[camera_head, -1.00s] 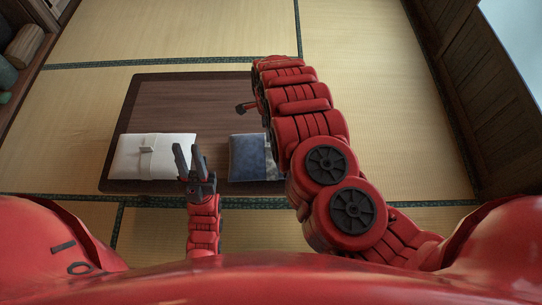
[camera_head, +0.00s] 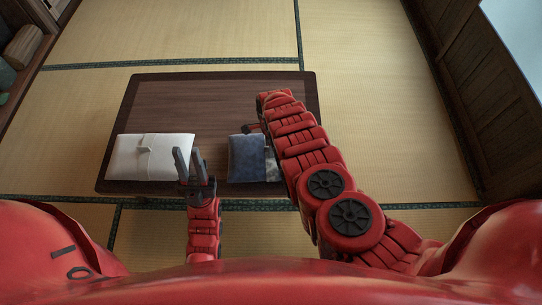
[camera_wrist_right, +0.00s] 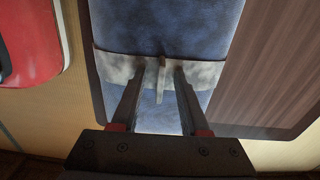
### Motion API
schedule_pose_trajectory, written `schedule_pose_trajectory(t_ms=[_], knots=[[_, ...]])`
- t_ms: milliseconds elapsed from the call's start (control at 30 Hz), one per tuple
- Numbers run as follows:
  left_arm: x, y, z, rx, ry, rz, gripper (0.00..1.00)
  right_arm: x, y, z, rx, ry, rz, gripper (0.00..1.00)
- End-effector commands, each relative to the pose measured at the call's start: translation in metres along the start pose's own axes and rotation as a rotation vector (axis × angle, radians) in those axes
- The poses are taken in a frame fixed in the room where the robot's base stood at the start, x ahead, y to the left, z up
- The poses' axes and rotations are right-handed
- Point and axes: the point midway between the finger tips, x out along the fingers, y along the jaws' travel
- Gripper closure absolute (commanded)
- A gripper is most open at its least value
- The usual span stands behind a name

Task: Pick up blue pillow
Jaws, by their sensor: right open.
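The blue pillow (camera_head: 245,158) lies flat on the dark low table, at its front middle. It has a pale band and a knotted strap, and my right arm hides its right part. My right gripper (camera_head: 251,128) is at the pillow's far edge in the head view, mostly hidden by its arm. In the right wrist view the open, empty right gripper (camera_wrist_right: 159,76) points at the blue pillow (camera_wrist_right: 165,28), its fingers on either side of the hanging strap. Contact cannot be told. My left gripper (camera_head: 189,165) is open and empty, between the white pillow and the blue one.
A white pillow (camera_head: 148,157) with a tied band lies on the left of the low table (camera_head: 195,100). The table's back half is clear. Tatami floor surrounds it. A wooden cabinet wall (camera_head: 449,90) stands at the right, and shelves with rolled items (camera_head: 22,46) at the left.

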Motion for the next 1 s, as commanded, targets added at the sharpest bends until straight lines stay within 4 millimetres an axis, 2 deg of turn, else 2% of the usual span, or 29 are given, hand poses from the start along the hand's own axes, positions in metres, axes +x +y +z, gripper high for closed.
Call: schedule_pose_trajectory(t_ms=[133, 167, 400, 1000], knots=[[0.0005, 0.0, -0.0001, 0.0, 0.0, 0.0, 0.72, -0.0008, -0.0001, 0.0001, 0.0, 0.0, 0.0, 0.55], [0.0005, 0.0, -0.0001, 0.0, 0.0, 0.0, 0.72, -0.0008, -0.0001, 0.0002, 0.0, 0.0, 0.0, 0.59], [0.0005, 0.0, -0.0001, 0.0, 0.0, 0.0, 0.72, -0.0009, -0.0002, 0.0001, 0.0, 0.0, 0.0, 1.0], [0.0005, 0.0, -0.0001, 0.0, 0.0, 0.0, 0.72, -0.001, -0.0002, 0.0, 0.0, 0.0, 0.0, 1.0]])
